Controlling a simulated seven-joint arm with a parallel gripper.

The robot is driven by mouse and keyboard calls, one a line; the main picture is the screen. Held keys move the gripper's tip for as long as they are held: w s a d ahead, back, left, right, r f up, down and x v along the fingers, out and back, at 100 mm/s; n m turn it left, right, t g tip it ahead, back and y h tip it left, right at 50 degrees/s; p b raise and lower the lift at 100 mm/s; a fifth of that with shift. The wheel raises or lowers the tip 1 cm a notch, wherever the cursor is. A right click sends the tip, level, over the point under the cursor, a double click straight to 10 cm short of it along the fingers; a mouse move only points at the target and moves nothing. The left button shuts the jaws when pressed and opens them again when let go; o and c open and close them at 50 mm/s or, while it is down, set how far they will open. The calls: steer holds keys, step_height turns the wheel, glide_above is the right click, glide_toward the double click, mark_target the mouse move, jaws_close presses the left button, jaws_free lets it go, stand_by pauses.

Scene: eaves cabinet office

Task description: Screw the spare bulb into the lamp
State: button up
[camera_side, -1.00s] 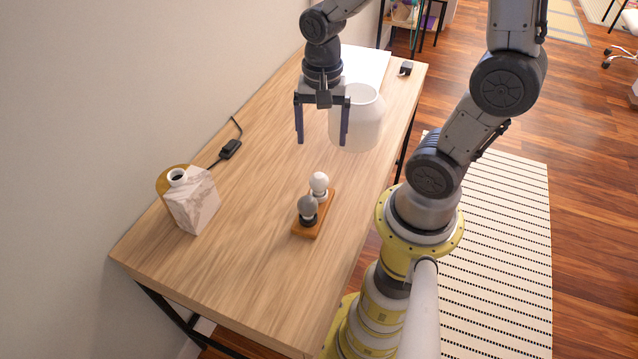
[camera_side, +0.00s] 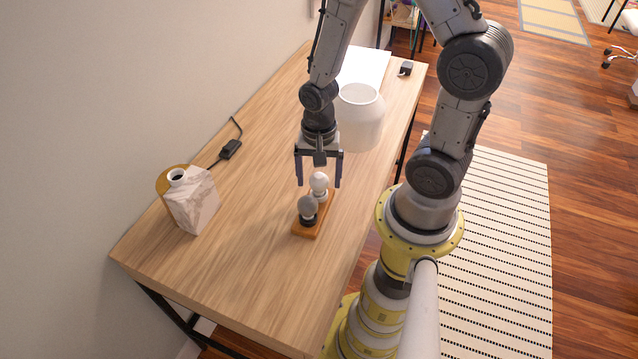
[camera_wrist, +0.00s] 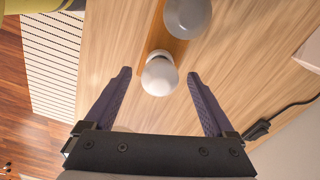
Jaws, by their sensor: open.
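A wooden stand (camera_side: 303,233) on the desk holds two bulbs upright. The white bulb (camera_side: 319,182) is at its far end and the grey bulb (camera_side: 308,207) at its near end. My gripper (camera_side: 319,185) is open, its fingers pointing down on either side of the white bulb, with nothing held. In the wrist view the white bulb (camera_wrist: 160,77) sits between and just beyond the fingertips of my gripper (camera_wrist: 158,74), apart from both. The grey bulb (camera_wrist: 188,16) lies further off. The lamp base (camera_side: 193,200), a marble-patterned block with an open socket on top, stands at the desk's left.
A large white shade (camera_side: 360,117) stands on the desk behind my gripper. A cord with a black switch (camera_side: 230,149) lies behind the lamp. White paper (camera_side: 365,68) and a small black object (camera_side: 406,68) are at the far end. The desk's near part is clear.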

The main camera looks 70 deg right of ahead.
steer(key=shift+f, duration=0.65)
steer(key=c, duration=1.1)
steer(key=shift+r, duration=0.2)
steer(key=shift+c, duration=0.2)
